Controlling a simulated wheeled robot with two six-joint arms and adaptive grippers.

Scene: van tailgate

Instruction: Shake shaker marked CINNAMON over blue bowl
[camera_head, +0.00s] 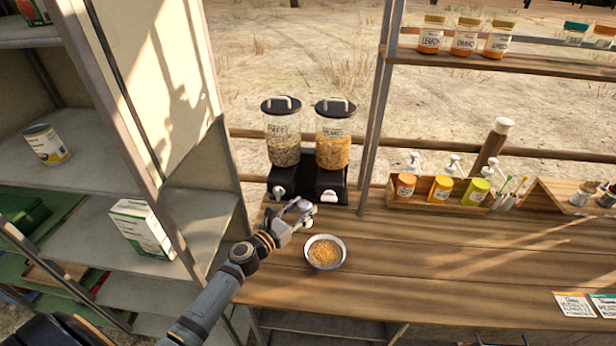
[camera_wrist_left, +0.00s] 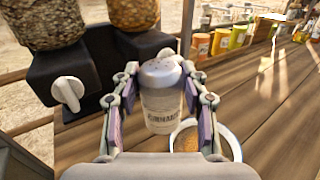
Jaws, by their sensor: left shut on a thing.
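The shaker (camera_wrist_left: 162,100) has a pale cap with small holes and a white label whose dark lettering looks like CINNAMON, though it is blurred. My left gripper (camera_head: 300,214) is shut on it, with a finger on each side in the left wrist view (camera_wrist_left: 160,108). The shaker looks roughly upright, cap up. The blue bowl (camera_head: 324,265) stands on the wooden counter with yellow-brown food in it. The gripper is up and left of the bowl in the head view. The bowl also shows behind the shaker in the left wrist view (camera_wrist_left: 233,146), partly hidden. My right gripper is out of view.
A double dispenser (camera_head: 307,180) with two filled jars stands behind the gripper, close to it. A wooden rack (camera_head: 440,202) of pump bottles is at the back right. Metal shelves (camera_head: 150,180) are at the left. The counter (camera_head: 450,270) right of the bowl is clear.

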